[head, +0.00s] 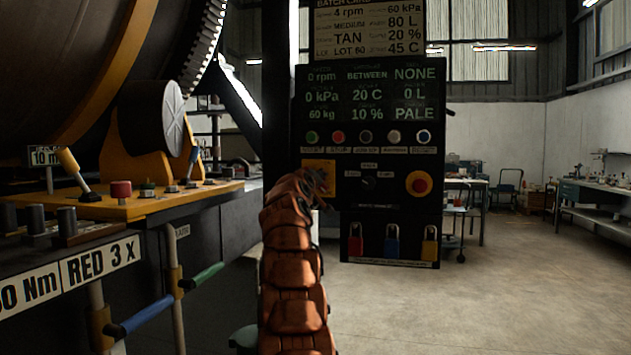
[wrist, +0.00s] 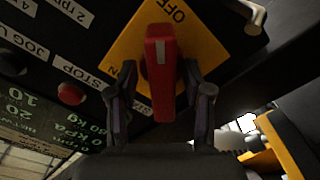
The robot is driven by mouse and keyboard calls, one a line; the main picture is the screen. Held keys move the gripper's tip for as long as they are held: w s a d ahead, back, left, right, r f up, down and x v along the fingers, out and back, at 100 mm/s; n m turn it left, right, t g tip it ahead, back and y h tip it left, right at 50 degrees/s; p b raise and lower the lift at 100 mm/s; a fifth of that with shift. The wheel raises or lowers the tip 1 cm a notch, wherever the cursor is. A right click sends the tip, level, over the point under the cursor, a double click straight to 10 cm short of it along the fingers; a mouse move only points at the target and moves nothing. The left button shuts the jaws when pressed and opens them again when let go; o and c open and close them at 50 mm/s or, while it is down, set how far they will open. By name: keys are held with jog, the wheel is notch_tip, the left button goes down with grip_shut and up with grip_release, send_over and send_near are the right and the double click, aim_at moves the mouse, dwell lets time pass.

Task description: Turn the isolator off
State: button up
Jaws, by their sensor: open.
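The isolator is a red handle (wrist: 161,75) on a yellow plate (wrist: 208,40) in the wrist view. The plate carries an OFF label at the top and an ON label at the left, partly behind a finger. The handle runs up and down in that picture, between the two labels' directions; I cannot tell its exact setting. My gripper (wrist: 160,82) is open, with one finger on each side of the handle and visible gaps beside it. In the head view the yellow plate (head: 319,166) shows behind my gripper (head: 318,188), which hides the handle.
The black panel (head: 367,277) has push buttons, a selector (head: 369,183), a red emergency stop (head: 420,185) and hanging padlocks (head: 391,244). A drum and a yellow lever console (head: 140,205) stand at left. Floor at right is open.

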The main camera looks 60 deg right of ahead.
jog(key=shift+a+f, duration=0.1)
jog(key=v, duration=1.2)
dwell(0.7)
jog(key=shift+s, duration=0.1)
dwell(0.5)
